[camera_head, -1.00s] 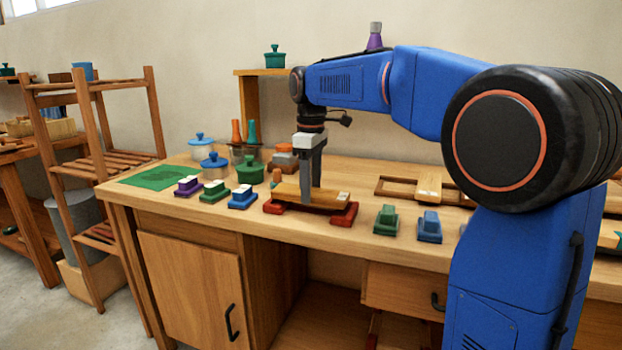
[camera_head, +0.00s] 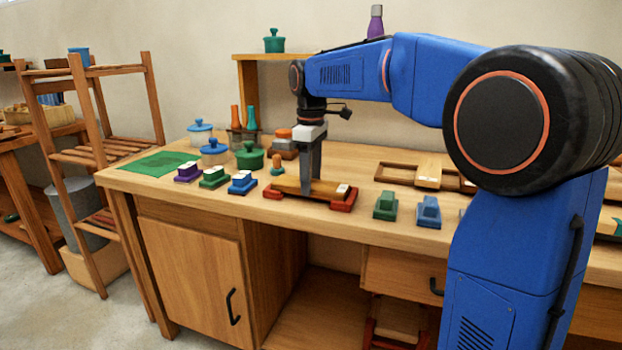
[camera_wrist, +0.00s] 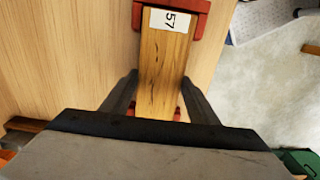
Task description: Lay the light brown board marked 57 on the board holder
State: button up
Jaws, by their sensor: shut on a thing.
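The light brown board (camera_head: 325,188) lies level along the red board holder (camera_head: 343,205), between its two ends. In the wrist view the board (camera_wrist: 164,70) shows a white label reading 57 near its far end, and that end lies within the holder's red end piece (camera_wrist: 200,6). My gripper (camera_head: 310,190) points down over the board, with a finger on each side of it (camera_wrist: 157,95), shut on it. The near part of the board and the holder's other end are largely hidden by the gripper body in the wrist view.
Purple, green and blue blocks (camera_head: 242,182) stand left of the holder; a green block (camera_head: 385,205) and a blue block (camera_head: 429,212) stand right. Lidded pots (camera_head: 250,155) and a small orange-topped peg (camera_head: 277,165) are behind. A wooden tray (camera_head: 400,173) lies back right.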

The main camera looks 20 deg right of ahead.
jog(key=shift+d+f, duration=0.1)
jog(key=shift+f, duration=0.15)
dwell(0.7)
jog(key=o, duration=1.6)
jog(key=shift+r, duration=0.15)
jog(key=shift+r, duration=3.35)
